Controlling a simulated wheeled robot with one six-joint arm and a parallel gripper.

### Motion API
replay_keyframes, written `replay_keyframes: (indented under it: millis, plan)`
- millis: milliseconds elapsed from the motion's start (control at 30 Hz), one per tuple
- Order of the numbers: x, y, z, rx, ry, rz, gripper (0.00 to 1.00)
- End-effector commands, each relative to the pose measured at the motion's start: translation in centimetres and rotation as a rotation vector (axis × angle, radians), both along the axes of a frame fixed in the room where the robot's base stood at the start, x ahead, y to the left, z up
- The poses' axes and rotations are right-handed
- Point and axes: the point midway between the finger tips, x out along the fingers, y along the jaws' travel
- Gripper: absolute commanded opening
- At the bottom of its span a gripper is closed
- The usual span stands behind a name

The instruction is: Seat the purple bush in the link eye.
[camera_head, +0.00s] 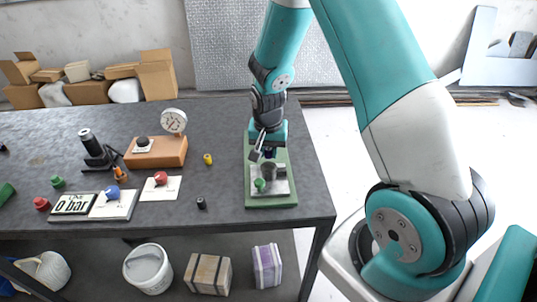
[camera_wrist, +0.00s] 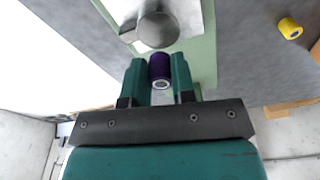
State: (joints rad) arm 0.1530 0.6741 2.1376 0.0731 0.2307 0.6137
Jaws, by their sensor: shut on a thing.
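My gripper (camera_wrist: 159,80) is shut on the purple bush (camera_wrist: 160,68), a short dark purple cylinder with a pale bored end, held between the two green fingers. In the wrist view a round metal part (camera_wrist: 155,27), which looks like the link eye, lies just beyond the bush on a white plate, with no clear contact. In the head view my gripper (camera_head: 262,148) is above the green base board (camera_head: 271,202) at the table's right end. The grey metal eye (camera_head: 269,172) stands there beside a green knob. The bush is mostly hidden by the gripper in the head view.
A yellow bush (camera_head: 208,159) and a black one (camera_head: 201,203) stand on the table (camera_head: 225,190) left of the board. A dial gauge (camera_head: 173,121) on an orange-brown block is farther left. The table's right edge is close to the board.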

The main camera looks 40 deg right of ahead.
Motion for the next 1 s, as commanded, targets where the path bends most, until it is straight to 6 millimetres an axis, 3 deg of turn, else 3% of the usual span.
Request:
replay_keyframes:
  millis: [200,833,867,933,1000]
  plan:
    - [-0.1,-0.1,-2.6,0.000,0.003,-0.001,0.00]
    - [0.0,-0.1,-3.9,0.000,0.001,-0.001,0.00]
    - [0.0,-0.1,-3.8,0.000,0.001,-0.001,0.31]
    - [0.0,-0.1,-3.7,0.000,0.001,-0.001,0.47]
    - [0.0,-0.1,-3.7,0.000,0.001,-0.001,0.50]
